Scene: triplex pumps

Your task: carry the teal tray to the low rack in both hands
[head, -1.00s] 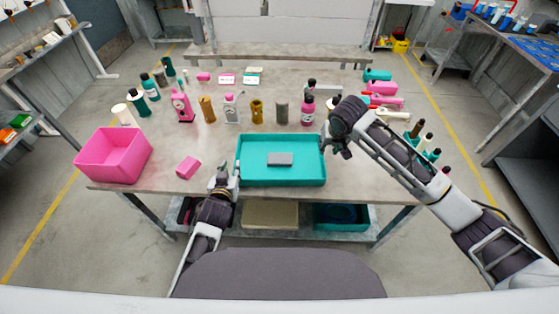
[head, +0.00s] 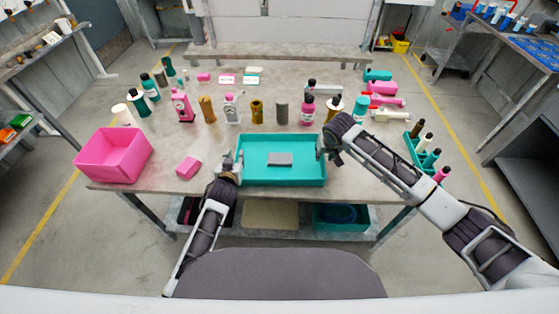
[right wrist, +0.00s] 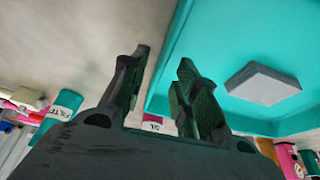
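The teal tray (head: 296,179) lies flat near the table's front edge, with a grey block (head: 279,159) inside. It also shows in the right wrist view (right wrist: 215,55), block (right wrist: 262,84) included. My left gripper (head: 232,167) is at the tray's left wall; its fingers are too small to tell open from shut. My right gripper (head: 324,151) is at the right wall. In the right wrist view its fingers (right wrist: 165,75) are apart, with the tray's rim running between them in the picture. A low grey bench-like rack (head: 280,50) stands behind the table.
A pink bin (head: 112,160) and pink block (head: 188,166) lie left of the tray. Several bottles stand in a row behind it, including a pink one (head: 307,110). A teal bottle holder (head: 412,143) is at right. A shelf below holds a teal bin (head: 341,224).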

